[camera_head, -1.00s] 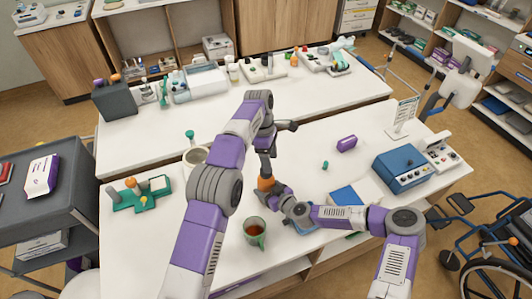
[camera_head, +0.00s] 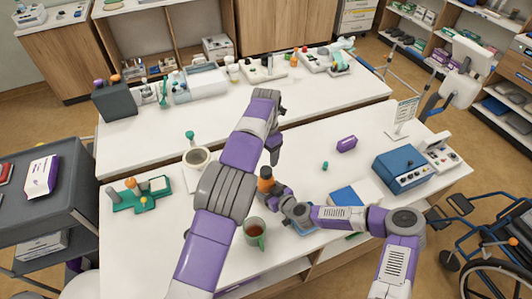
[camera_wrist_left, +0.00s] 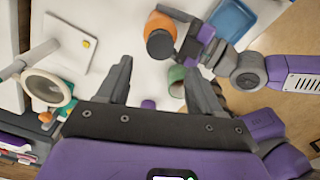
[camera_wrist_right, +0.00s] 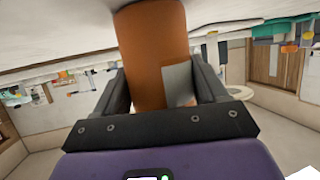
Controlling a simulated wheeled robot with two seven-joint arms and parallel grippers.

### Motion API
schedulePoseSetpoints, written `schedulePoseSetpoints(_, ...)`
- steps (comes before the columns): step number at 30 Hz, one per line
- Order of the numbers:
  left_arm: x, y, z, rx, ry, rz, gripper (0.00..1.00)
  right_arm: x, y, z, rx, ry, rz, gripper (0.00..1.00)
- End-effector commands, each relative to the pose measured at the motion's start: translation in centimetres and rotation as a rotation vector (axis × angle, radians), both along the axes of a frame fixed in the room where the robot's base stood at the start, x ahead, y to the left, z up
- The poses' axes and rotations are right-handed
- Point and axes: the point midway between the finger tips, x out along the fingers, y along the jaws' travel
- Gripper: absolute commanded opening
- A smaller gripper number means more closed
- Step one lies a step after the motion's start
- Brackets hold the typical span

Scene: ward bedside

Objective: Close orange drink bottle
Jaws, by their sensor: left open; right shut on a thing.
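The orange drink bottle (camera_head: 265,185) stands upright near the middle of the front table. My right gripper (camera_head: 277,194) is shut around the bottle from the side. The bottle (camera_wrist_right: 152,45), with a pale label patch, fills the space between its fingers in the right wrist view. My left gripper (camera_head: 275,157) is above and just beyond the bottle, open and apart from it. In the left wrist view its fingers are spread and empty, with the bottle (camera_wrist_left: 163,28) beyond them.
A green mug of brown liquid (camera_head: 254,232) stands close in front of the bottle. A green rack (camera_head: 130,196) is at left. A small purple round thing (camera_wrist_left: 148,104) shows below.

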Motion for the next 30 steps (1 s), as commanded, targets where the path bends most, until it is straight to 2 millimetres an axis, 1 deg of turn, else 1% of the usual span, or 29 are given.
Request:
schedulePoseSetpoints(5,0.0,0.0,-0.8,0.000,0.003,-0.001,0.66,0.0,0.0,0.0,0.000,0.000,0.000,0.00)
schedulePoseSetpoints(8,-0.1,0.0,-2.0,0.001,0.004,-0.001,0.66,0.0,0.0,0.0,0.000,0.000,0.000,0.00)
schedulePoseSetpoints(15,-0.1,0.0,-5.8,0.000,0.004,-0.002,0.66,0.0,0.0,0.0,0.000,0.000,0.001,0.00)
schedulePoseSetpoints(19,0.0,0.0,-7.2,0.000,0.003,-0.003,0.66,0.0,0.0,0.0,0.000,0.000,0.001,0.00)
schedulePoseSetpoints(24,0.0,0.0,-8.0,0.000,0.001,-0.003,0.66,0.0,0.0,0.0,0.000,0.000,0.001,0.00)
schedulePoseSetpoints(30,0.0,0.0,-8.1,0.000,0.001,-0.003,0.66,0.0,0.0,0.0,0.000,0.000,0.001,0.00)
